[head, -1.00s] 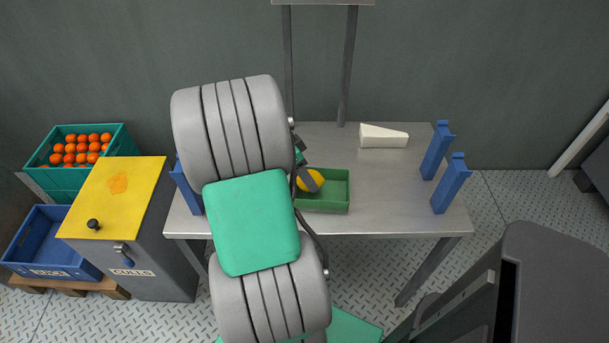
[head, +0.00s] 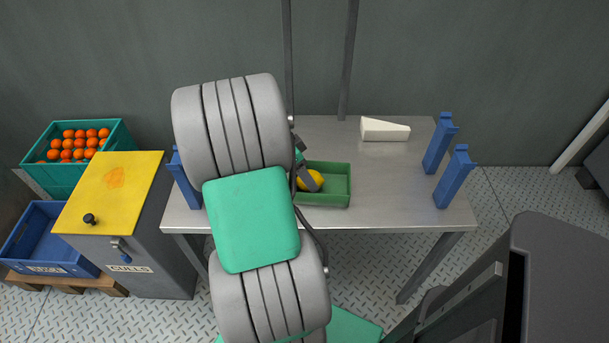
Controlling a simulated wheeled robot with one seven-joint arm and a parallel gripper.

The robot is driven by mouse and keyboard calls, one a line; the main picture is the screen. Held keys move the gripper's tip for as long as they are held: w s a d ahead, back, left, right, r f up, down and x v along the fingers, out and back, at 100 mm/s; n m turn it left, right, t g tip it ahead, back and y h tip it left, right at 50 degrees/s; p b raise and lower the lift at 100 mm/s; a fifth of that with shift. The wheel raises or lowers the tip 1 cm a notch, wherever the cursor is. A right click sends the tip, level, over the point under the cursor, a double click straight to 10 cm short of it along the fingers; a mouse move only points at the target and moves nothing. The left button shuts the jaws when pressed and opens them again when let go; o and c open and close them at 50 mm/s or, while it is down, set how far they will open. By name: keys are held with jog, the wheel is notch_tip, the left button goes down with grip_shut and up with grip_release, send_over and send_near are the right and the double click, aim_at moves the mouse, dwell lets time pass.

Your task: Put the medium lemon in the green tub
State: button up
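A yellow lemon (head: 311,180) shows at the left part of the green tub (head: 336,198) on the metal table. Only part of the lemon is visible; a dark gripper finger lies across it. I cannot tell whether the lemon rests on the tub floor or is held just above it. My gripper (head: 308,180) is at the lemon, over the tub. My large grey and green arm hides most of the gripper, so its opening is not clear.
A white wedge-shaped block (head: 385,129) lies at the back of the metal table (head: 400,190). Blue posts (head: 440,143) stand at the table's right end. A yellow-topped culls bin (head: 112,190), a blue crate (head: 40,242) and a teal crate of oranges (head: 75,165) are at left.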

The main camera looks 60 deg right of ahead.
jog(key=o, duration=0.4)
jog(key=shift+r, duration=0.1)
jog(key=p+v, duration=0.1)
jog(key=v, duration=0.6)
jog(key=shift+w+a+r, duration=0.1)
jog(key=shift+w+r, duration=0.1)
jog(key=shift+r, duration=0.05)
